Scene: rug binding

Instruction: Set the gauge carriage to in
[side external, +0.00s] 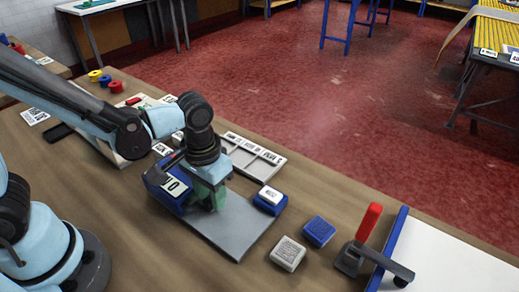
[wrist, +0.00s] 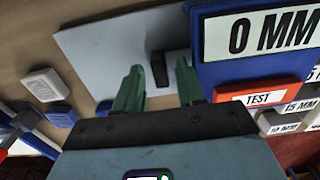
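The gauge has a flat grey plate (side external: 240,232) on the bench, also in the wrist view (wrist: 100,45). At its end is a blue block (wrist: 240,73) whose display reads 0 MM; the side view shows this block (side external: 160,180) partly behind my arm. A dark upright piece (wrist: 159,68), perhaps the carriage grip, stands on the plate. In the side view my gripper (side external: 210,195) is low over the plate.
A red TEST button (wrist: 258,94) sits by the display. A labelled tray (side external: 250,155) lies behind the gauge. Blue and white blocks (side external: 270,200), (side external: 319,231), (side external: 288,254) and a red-handled tool (side external: 368,222) stand to the right. The front bench is clear.

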